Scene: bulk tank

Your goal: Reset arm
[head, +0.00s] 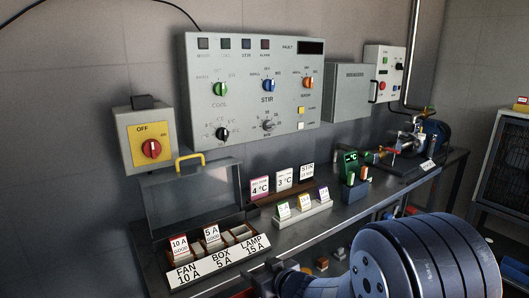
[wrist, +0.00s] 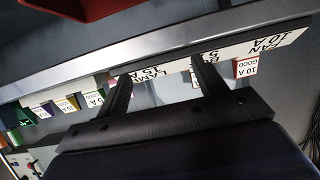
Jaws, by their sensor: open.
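My arm (head: 425,262) fills the lower right of the head view, in front of the bench. My gripper (wrist: 160,68) shows in the wrist view with its two dark fingers spread apart and nothing between them. The wrist view is upside down. The fingers overlap the label strip reading FAN, BOX and LAMP (wrist: 275,45), which belongs to the fuse box front. I cannot tell how far the fingertips are from it. In the head view the gripper is mostly cut off at the bottom edge.
An open fuse box with a yellow-handled lid (head: 190,195) stands at the bench's left end. Label cards stand in a white rack (head: 303,217). A grey control panel (head: 255,95) and a yellow OFF switch (head: 150,148) hang on the wall. A pump (head: 412,140) sits at the right.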

